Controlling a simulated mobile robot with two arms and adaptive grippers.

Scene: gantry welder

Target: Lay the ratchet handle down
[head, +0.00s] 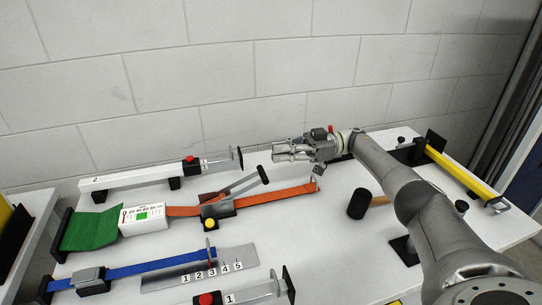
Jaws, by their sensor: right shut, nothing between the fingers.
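The ratchet (217,208) sits on an orange strap (265,197) on the white table. Its handle (240,186) slants up to the right and ends in a black grip (263,174). The handle looks tilted, not flat along the strap. My right gripper (277,152) reaches in from the right. It is shut and empty, a little behind and to the right of the black grip, apart from it in the picture. How high it is above the table is hard to tell. My left gripper is not in view.
A white box (142,219) and green strap (90,231) lie at left. A toggle clamp on a rail (140,178) stands behind the ratchet. A blue strap (140,268) and numbered plate (195,270) lie in front. A black-headed mallet (358,204) is at right. A block wall closes the back.

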